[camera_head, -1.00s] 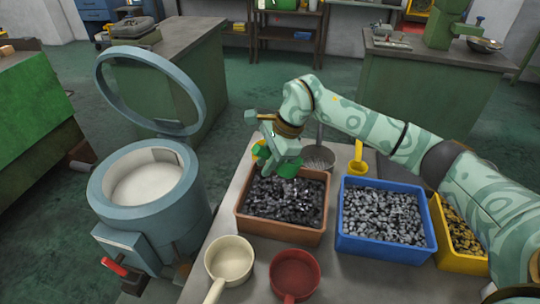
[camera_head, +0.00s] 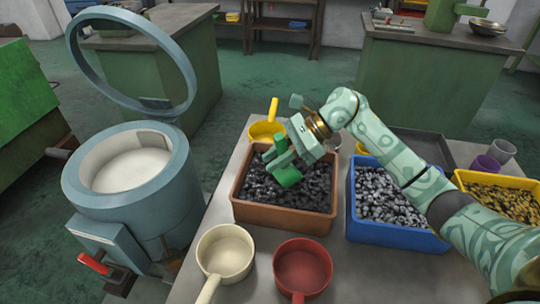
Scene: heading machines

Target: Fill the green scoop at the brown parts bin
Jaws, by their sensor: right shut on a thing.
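The brown parts bin (camera_head: 284,215) stands on the grey table, filled with dark metal parts. My right gripper (camera_head: 283,160) is over the bin, shut on the green scoop (camera_head: 287,175). The scoop is low at the parts, near the bin's middle. I cannot tell whether it touches them or holds any, as its inside is hidden. My left gripper is not in view.
A blue bin (camera_head: 394,237) of grey parts and a yellow bin (camera_head: 497,178) stand to the right. A cream scoop (camera_head: 225,252), a red scoop (camera_head: 302,268) and a yellow scoop (camera_head: 267,128) surround the brown bin. An open-lidded blue drum (camera_head: 130,207) stands left.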

